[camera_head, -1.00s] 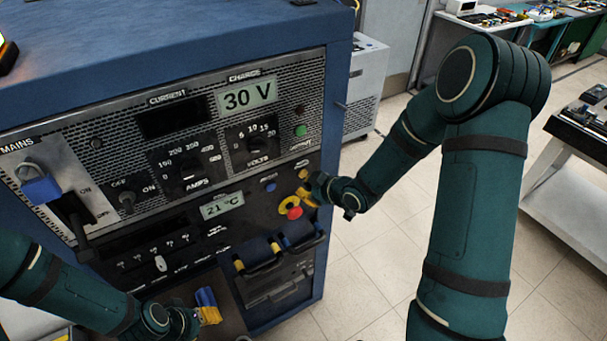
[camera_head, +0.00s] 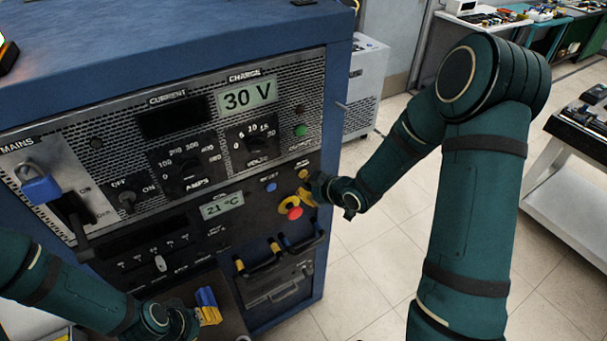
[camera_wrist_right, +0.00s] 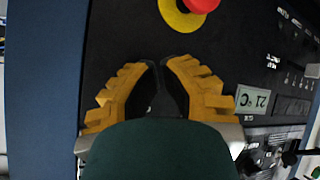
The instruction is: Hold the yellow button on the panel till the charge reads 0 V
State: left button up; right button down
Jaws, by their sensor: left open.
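The charge readout (camera_head: 248,96) on the panel shows 30 V. A small yellow part (camera_head: 303,174), possibly the yellow button, shows just above my right gripper (camera_head: 307,195), whose fingers are at the panel's right side. In the right wrist view the yellow fingers (camera_wrist_right: 160,65) come together at the tips, close to the black panel. No yellow button shows there; contact with it cannot be told. My left gripper (camera_head: 207,309) is low at the left, open, with a blue piece beside its yellow fingers.
A red stop knob on a yellow ring (camera_head: 290,208) is close beside my right fingers; it also shows in the right wrist view (camera_wrist_right: 188,10). A blue button (camera_head: 269,187) is left of it. Two handles (camera_head: 260,258) stick out below.

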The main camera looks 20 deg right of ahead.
pick_arm(q)
jog(key=shift+f, duration=0.1)
pick_arm(e)
jog(key=shift+w, duration=0.1)
pick_arm(q)
jog(key=shift+f, duration=0.15)
pick_arm(e)
jog(key=shift+w, duration=0.3)
pick_arm(q)
jog(key=shift+f+b, duration=0.1)
jog(key=shift+b, duration=0.25)
pick_arm(e)
jog(key=shift+w+a, duration=0.1)
jog(key=shift+w, duration=0.3)
dwell(1.0)
jog(key=shift+s, duration=0.1)
dwell(2.7)
pick_arm(q)
jog(key=shift+f+b, duration=0.3)
pick_arm(e)
jog(key=shift+s, duration=0.75)
pick_arm(q)
jog(key=shift+f, duration=0.25)
jog(key=shift+f+b, duration=0.3)
jog(key=shift+b, duration=0.25)
pick_arm(e)
jog(key=shift+s+d, duration=0.25)
jog(key=shift+s, duration=1)
jog(key=shift+s+d, duration=0.2)
jog(key=shift+s, duration=1)
